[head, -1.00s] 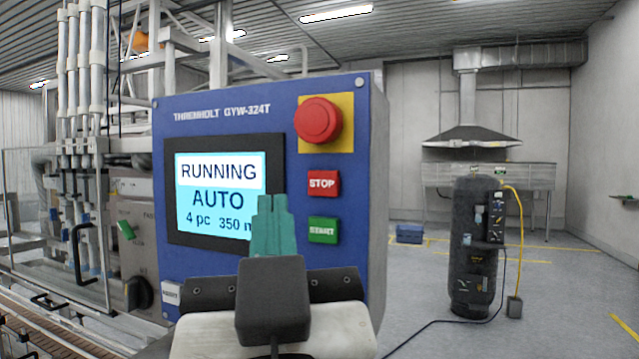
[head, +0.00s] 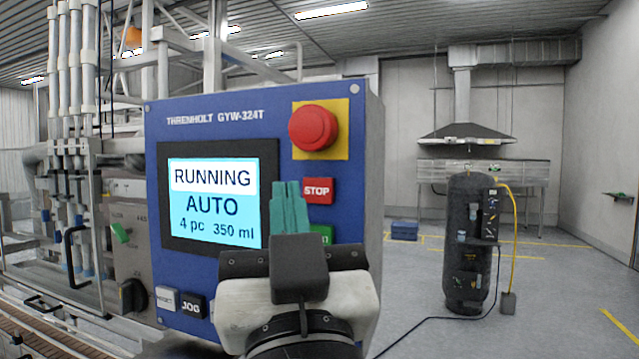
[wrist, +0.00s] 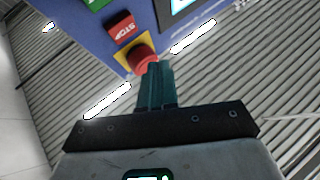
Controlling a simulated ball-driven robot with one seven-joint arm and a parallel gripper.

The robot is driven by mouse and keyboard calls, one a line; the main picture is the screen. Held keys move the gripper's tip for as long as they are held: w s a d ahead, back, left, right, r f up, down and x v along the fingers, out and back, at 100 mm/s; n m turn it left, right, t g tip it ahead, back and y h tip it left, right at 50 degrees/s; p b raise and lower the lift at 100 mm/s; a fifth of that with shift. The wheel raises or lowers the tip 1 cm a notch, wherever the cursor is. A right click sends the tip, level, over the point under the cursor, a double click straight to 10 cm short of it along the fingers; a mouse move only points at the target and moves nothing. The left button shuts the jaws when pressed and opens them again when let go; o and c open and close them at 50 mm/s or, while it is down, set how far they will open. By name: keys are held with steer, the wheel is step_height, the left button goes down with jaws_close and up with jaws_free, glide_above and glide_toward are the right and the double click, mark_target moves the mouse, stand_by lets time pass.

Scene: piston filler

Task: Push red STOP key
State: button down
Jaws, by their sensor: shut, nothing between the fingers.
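The red STOP key (head: 318,190) is a small square button with white letters on the blue panel (head: 205,120), below the large red mushroom button on its yellow plate. In the wrist view the STOP key (wrist: 122,27) shows upside down near the top. My gripper (head: 289,188) has teal fingers, closed together and empty. In the head view its tips appear just left of the STOP key; I cannot tell the gap to the panel. In the wrist view the gripper (wrist: 156,66) points up, with its tips overlapping the edge of the mushroom button.
The red mushroom button (head: 313,128) sits directly above the STOP key. The green START key (head: 322,234) is below, partly hidden by my gripper. The screen (head: 213,200) reads RUNNING, AUTO. A JOG key (head: 191,306) is at lower left. A dark cylinder (head: 470,240) stands right.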

mark_target(310, 203)
steer(key=shift+w+d, duration=0.25)
steer(key=shift+w, duration=0.4)
steer(key=shift+w+d, duration=0.2)
steer(key=shift+w, duration=0.5)
steer(key=shift+w+d, duration=0.25)
steer(key=shift+w, duration=0.5)
stand_by(0.5)
steer(key=shift+w+d, duration=0.15)
steer(key=shift+w, duration=0.1)
steer(key=shift+w+d, duration=0.15)
steer(key=shift+w, duration=0.25)
stand_by(0.7)
steer(key=shift+s, duration=0.1)
steer(key=shift+s+a, duration=0.3)
steer(key=shift+s, duration=0.35)
steer(key=shift+s+a+b, duration=0.25)
steer(key=shift+s+b, duration=0.05)
steer(key=shift+s, duration=0.5)
steer(key=shift+s+a+b, duration=0.3)
steer(key=shift+s, duration=0.5)
steer(key=shift+s+a+b, duration=0.25)
steer(key=shift+s+b, duration=0.05)
steer(key=shift+s, duration=0.5)
